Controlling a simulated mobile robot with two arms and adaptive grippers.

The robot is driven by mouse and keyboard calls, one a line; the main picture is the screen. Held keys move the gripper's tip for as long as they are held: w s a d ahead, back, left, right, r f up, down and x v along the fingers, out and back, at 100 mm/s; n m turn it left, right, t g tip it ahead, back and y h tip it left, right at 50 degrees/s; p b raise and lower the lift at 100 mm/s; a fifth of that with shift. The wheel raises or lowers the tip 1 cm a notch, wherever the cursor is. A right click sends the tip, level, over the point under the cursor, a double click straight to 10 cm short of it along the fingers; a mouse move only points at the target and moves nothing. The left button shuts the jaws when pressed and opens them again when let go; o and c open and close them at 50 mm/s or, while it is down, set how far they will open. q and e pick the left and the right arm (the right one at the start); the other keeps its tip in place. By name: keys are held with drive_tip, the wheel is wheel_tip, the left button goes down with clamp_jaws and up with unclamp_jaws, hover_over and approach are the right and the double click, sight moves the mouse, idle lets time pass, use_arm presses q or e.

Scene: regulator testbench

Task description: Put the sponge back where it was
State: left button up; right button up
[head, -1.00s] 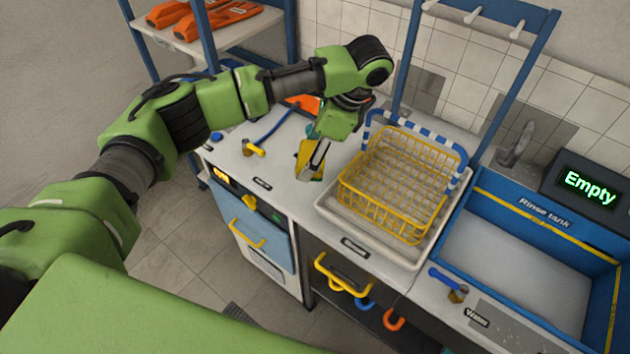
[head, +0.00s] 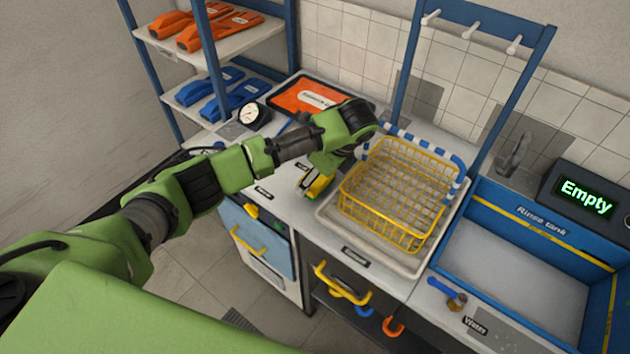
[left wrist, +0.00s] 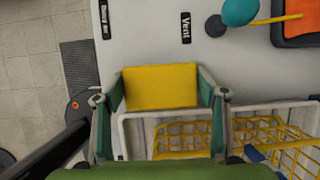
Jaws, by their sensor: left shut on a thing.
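My left gripper (head: 322,180) is shut on the yellow sponge (left wrist: 160,87), with one finger on each side of it. In the head view the sponge (head: 313,187) shows as yellow with some green, partly covered by the gripper. It is over the counter, just left of the white tray (head: 400,270) that bears the yellow wire basket (head: 380,228). I cannot tell whether the sponge touches the counter. In the left wrist view the tray's edge and the basket (left wrist: 265,130) are just below and right of the sponge. My right gripper is not in view.
An orange panel (head: 305,97) and a round gauge (head: 252,115) are at the back left of the counter. The blue rinse tank (head: 535,215) is at the right, beside a display reading "Empty" (head: 588,195). A blue frame with pegs (head: 470,30) rises behind the basket.

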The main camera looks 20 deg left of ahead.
use_arm(q)
drive_tip(key=shift+f, duration=1.35)
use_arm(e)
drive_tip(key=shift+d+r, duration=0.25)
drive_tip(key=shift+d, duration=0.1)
use_arm(q)
drive_tip(key=o, duration=1.1)
drive_tip(key=shift+f, duration=0.1)
drive_tip(key=shift+c, duration=0.2)
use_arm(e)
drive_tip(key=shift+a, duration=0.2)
use_arm(q)
drive_tip(key=shift+d+r, duration=0.1)
drive_tip(key=shift+r, duration=0.25)
drive_tip(key=v, duration=1.1)
drive_tip(key=shift+r, duration=0.3)
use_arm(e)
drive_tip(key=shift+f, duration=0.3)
use_arm(q)
drive_tip(key=shift+s, duration=0.1)
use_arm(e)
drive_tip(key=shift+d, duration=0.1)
